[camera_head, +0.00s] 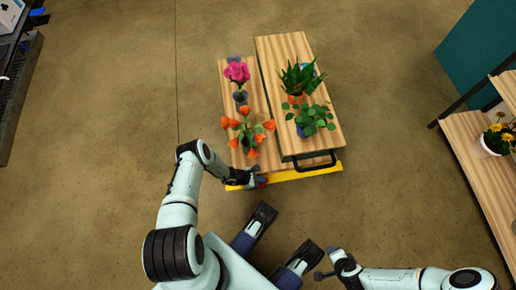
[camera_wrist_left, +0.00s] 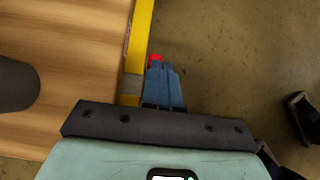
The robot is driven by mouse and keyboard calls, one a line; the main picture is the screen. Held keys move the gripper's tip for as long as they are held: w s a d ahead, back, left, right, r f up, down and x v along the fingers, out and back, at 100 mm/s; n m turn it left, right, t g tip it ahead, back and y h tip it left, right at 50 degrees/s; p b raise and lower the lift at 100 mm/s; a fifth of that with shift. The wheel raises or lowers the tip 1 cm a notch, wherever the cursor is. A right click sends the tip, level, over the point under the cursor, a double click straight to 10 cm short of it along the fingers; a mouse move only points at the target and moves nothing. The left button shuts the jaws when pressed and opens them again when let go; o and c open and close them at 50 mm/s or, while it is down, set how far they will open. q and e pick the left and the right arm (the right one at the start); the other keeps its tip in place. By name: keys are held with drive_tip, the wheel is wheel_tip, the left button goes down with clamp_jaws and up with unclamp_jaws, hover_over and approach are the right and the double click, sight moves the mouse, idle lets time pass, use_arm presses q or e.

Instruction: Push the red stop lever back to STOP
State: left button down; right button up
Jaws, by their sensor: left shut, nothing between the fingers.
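A small red piece, which looks like the stop lever (camera_wrist_left: 156,58), shows beside the yellow edge bar (camera_wrist_left: 140,40) in the left wrist view. My left gripper (camera_wrist_left: 162,70) is shut and empty, with its blue fingers together. Its tips are right at the red piece; I cannot tell whether they touch it. In the head view my left gripper (camera_head: 260,181) is at the front left of the wooden station, by its yellow front edge (camera_head: 305,173). The lever's setting and any STOP marking cannot be read. My right gripper (camera_head: 322,275) is low in the head view, away from the station.
The station has two wooden boards (camera_head: 270,45) bearing several potted plants, with pink flowers (camera_head: 237,72) and orange flowers (camera_head: 246,128) on the left board. A black handle (camera_head: 316,165) is at the front. A wooden shelf (camera_head: 480,165) stands at right.

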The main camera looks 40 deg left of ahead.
use_arm(q)
drive_tip(key=shift+w+d, duration=0.5)
drive_tip(key=shift+w, duration=0.1)
use_arm(e)
drive_tip(key=shift+w+r, duration=0.1)
